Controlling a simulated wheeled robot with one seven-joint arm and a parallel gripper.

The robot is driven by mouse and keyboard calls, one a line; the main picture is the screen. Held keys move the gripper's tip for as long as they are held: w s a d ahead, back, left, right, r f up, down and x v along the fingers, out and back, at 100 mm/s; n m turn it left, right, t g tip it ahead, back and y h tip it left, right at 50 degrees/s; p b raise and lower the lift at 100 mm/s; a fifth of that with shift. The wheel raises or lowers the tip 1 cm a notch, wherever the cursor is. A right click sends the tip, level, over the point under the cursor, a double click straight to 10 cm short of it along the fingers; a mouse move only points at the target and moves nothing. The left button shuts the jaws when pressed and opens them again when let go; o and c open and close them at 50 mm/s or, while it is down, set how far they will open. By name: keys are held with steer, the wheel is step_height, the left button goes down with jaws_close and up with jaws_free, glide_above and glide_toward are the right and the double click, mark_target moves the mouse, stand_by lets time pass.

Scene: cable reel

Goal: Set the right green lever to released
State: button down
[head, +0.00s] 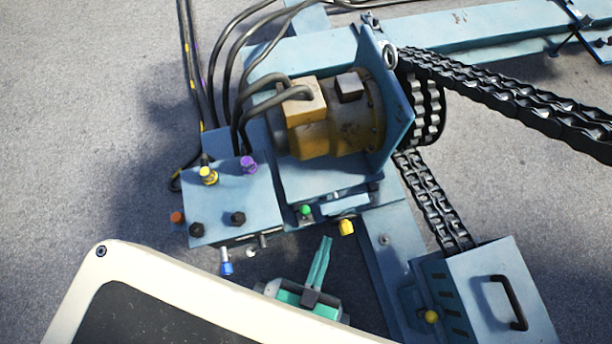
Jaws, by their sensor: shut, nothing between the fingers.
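One small green knob (306,210) shows on the front of the blue machine, below the yellow-brown motor, and I take it for the green lever. Its stem is mostly hidden, and I cannot tell its setting. No second green lever is clear to me. My gripper (324,241), with long teal fingers, is in front of the machine, below and slightly right of the green knob in the picture. Its fingers are together and empty, and appear apart from the knob.
A yellow knob (346,228) is right of the green one. A blue-capped fitting (226,267) hangs from the valve box (232,205) at left. A blue box with a black handle (511,303) stands at lower right. Chains (510,93) run rightward. Open floor lies left.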

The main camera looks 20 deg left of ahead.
steer(key=w+a+f+n+g+y, duration=0.1)
steer(key=w+f+g, duration=0.15)
steer(key=f, duration=0.65)
steer(key=w+a+f+g, duration=0.2)
steer(key=w+f, duration=0.2)
steer(key=f, duration=0.4)
steer(key=n+g, duration=0.2)
steer(key=g, duration=0.5)
glide_above(305, 213)
steer(key=w, duration=0.4)
step_height(305, 213, down, 14)
steer(key=w+a+r+n+g, duration=0.1)
steer(key=w+a+r+g, duration=0.2)
steer(key=w+g, duration=0.1)
steer(key=shift+w+a+r+n+h, duration=0.2)
steer(key=shift+w+r+n+h, duration=0.15)
steer(key=shift+w+n+h, duration=0.1)
steer(key=shift+d+f+g, duration=0.1)
steer(key=shift+g, duration=0.15)
steer(key=s+d+f, duration=0.1)
steer(key=s+f, duration=0.3)
steer(key=f, duration=0.6)
steer(key=shift+d+f, duration=0.2)
steer(key=shift+f, duration=0.1)
